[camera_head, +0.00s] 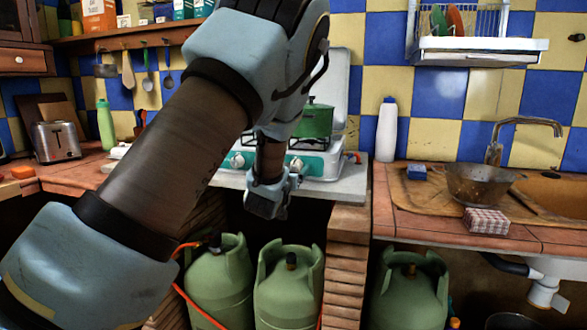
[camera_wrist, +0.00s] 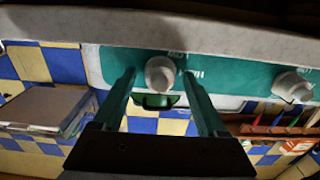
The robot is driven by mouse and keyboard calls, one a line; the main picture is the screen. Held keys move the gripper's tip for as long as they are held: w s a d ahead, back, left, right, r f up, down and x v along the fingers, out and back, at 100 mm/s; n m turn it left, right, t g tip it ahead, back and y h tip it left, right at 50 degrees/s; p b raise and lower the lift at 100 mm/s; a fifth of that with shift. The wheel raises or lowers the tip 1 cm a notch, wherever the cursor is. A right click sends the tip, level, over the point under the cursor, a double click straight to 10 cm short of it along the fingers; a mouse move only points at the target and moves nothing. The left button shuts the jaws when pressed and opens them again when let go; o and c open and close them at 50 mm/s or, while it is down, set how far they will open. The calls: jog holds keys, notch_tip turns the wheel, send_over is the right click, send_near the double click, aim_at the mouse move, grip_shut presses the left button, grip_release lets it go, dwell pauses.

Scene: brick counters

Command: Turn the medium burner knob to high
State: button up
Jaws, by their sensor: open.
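The stove's teal front panel (camera_head: 321,166) carries round pale knobs. One knob (camera_head: 297,165) shows right of my wrist in the head view, another knob (camera_head: 237,160) left of it. In the upside-down wrist view, a knob (camera_wrist: 160,73) lies between the fingertips of my open gripper (camera_wrist: 159,76), with a gap on each side. A second knob (camera_wrist: 292,87) is at the right. Printed marks by the knobs are only partly legible, so I cannot tell which is medium. My gripper (camera_head: 290,182) is below and in front of the panel in the head view. Touch cannot be told.
A green pot (camera_head: 314,120) stands on the stove. The pale counter edge (camera_head: 345,188) runs below the panel, with green gas cylinders (camera_head: 288,290) underneath. A white bottle (camera_head: 387,132) stands right of the stove. My arm hides part of the stove.

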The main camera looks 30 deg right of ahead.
jog(key=shift+c, duration=0.3)
grip_shut()
dwell(0.4)
